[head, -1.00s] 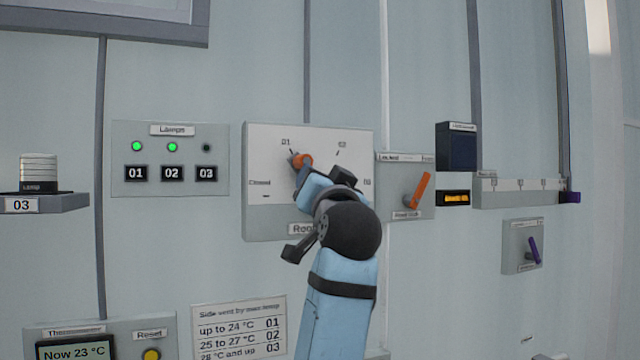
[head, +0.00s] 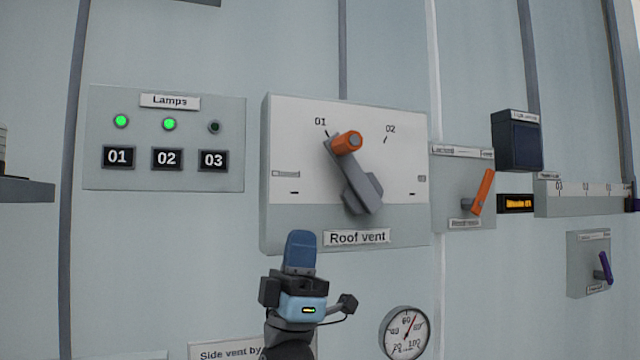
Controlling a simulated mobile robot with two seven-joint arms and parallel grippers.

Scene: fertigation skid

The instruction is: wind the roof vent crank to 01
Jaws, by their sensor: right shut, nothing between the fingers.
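The roof vent panel (head: 290,220) stands in the middle of the head view, with a dial face marked 01 at upper left and 02 at upper right. Its grey crank arm (head: 362,185) points up and left, and its orange knob (head: 347,141) is close beside the 01 mark. My right gripper (head: 301,240) is below and left of the crank, in front of the panel's lower edge. It is shut and empty, apart from the knob. My left gripper is not in view.
A lamps panel (head: 230,140) is on the left, with two green lamps lit and the third dark. To the right is an orange lever (head: 482,191). A purple lever (head: 604,267) is farther right. A round gauge (head: 405,332) is below the roof vent panel.

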